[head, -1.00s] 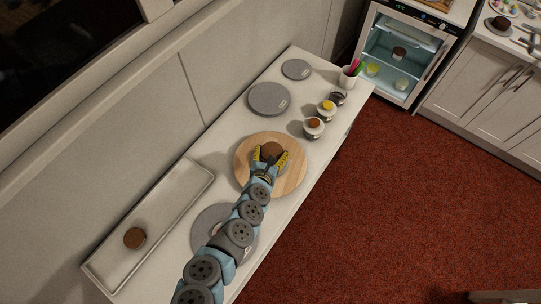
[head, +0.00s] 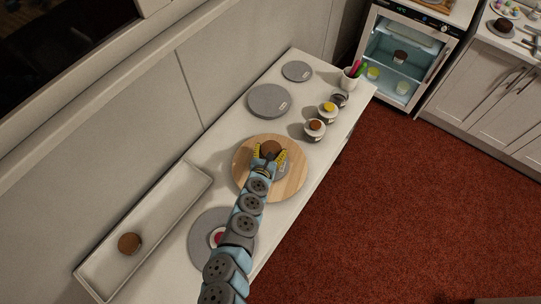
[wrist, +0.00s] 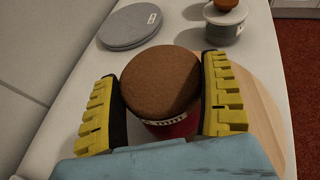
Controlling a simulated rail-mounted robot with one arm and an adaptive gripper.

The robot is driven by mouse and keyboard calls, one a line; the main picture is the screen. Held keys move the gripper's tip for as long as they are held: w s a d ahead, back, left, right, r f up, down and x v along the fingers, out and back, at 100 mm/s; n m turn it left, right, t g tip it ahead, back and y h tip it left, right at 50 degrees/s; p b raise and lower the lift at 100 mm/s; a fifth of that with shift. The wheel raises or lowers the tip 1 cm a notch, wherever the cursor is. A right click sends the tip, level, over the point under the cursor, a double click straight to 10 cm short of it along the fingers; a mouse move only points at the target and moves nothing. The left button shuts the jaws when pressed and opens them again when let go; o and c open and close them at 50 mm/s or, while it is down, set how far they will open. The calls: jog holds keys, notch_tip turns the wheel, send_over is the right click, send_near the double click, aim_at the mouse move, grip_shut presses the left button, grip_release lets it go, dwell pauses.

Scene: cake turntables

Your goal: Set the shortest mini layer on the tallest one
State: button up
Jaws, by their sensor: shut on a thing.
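My gripper (head: 269,156) is shut on a round brown layer (wrist: 160,80), with a yellow, dark-padded finger on each side of it. In the head view this layer (head: 271,147) is over the round wooden turntable (head: 291,183). Below its brown top, a red part with a white label (wrist: 172,127) shows; I cannot tell whether it belongs to the layer. Whether the layer is clear of what lies under it is hidden. Another brown layer (head: 129,243) sits in the long pale tray (head: 176,198) at lower left. A red round piece (head: 217,237) sits on the near grey disc (head: 203,228), partly behind my arm.
Two bare grey discs (head: 268,101) (head: 296,71) lie farther along the counter. Several small jars (head: 314,131) and a cup of coloured tools (head: 349,80) stand along its right side.

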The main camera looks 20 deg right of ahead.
jog(key=shift+f+b, duration=0.35)
jog(key=shift+f, duration=1.1)
jog(key=shift+f, duration=0.2)
jog(key=o, duration=0.9)
jog(key=shift+s+r, duration=0.1)
jog(key=shift+r, duration=0.15)
